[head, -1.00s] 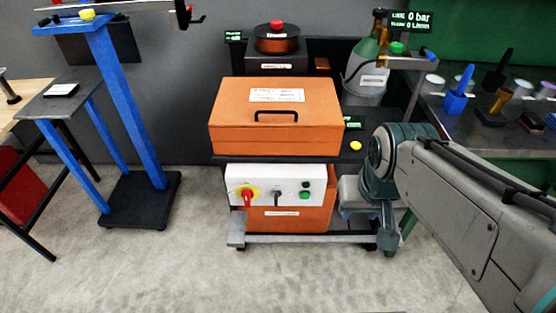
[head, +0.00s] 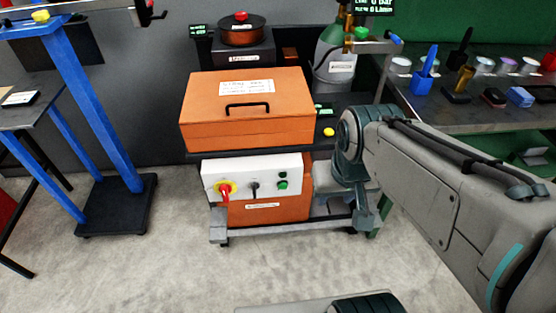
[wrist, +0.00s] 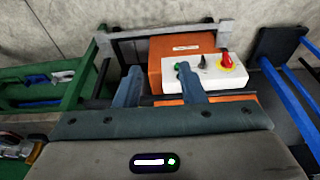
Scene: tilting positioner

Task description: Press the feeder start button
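A white control panel (head: 252,178) is on the front of an orange cabinet. It has a red and yellow rotary switch (head: 225,190), a black selector (head: 254,188) and a green button (head: 283,184) with a darker one above it. I cannot read which button is the feeder start. A yellow button (head: 328,132) is right of the orange case. In the wrist view my gripper (wrist: 159,69) is open and empty, with its fingers apart. The right finger overlaps the panel beside the green button (wrist: 177,66), partly hiding that end. I cannot tell whether it touches.
An orange case (head: 248,108) lies on top of the cabinet. A blue stand (head: 92,110) is at the left. A bench with tools (head: 465,118) and a gas bottle (head: 335,45) are at the back right. The floor in front is mostly clear.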

